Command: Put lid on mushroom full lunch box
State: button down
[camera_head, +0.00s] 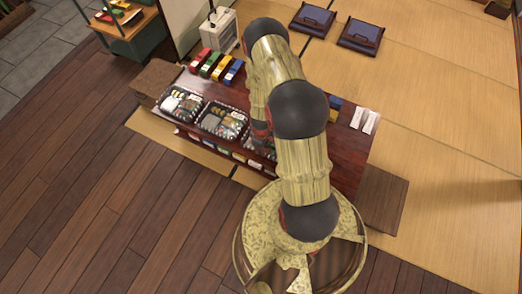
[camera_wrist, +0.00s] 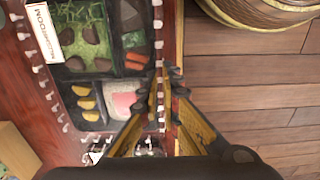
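In the wrist view, a lunch box (camera_wrist: 72,62) with a white label reading "MUSHROOM" (camera_wrist: 42,32) fills the upper left. Its compartments hold greens with dark round pieces, orange pieces, yellow slices and a pink-white food. White glints run along its rim, and I cannot tell whether a clear lid lies over it. My gripper (camera_wrist: 168,74) is at the box's right rim, with its fingertips close together. Whether they pinch a thin edge is unclear. In the head view my arm hides the gripper and part of the lunch box behind it.
In the head view, two other filled lunch boxes (camera_head: 182,104) (camera_head: 222,122) stand on the dark red table (camera_head: 350,145). Colored boxes (camera_head: 216,66) line the back, near a white carrier (camera_head: 219,29). White packets (camera_head: 363,119) lie at right. Wooden floor (camera_head: 90,180) is clear in front.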

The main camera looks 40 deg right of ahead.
jog(key=shift+f, duration=0.2)
dwell(0.5)
jog(key=c, duration=2)
grip_release()
jog(key=shift+o, duration=1.2)
jog(key=o, duration=0.4)
jog(key=shift+c, duration=0.2)
jog(key=shift+r, duration=0.15)
jog(key=shift+r+p, duration=3.6)
jog(key=shift+r, duration=0.3)
jog(key=shift+c, duration=0.4)
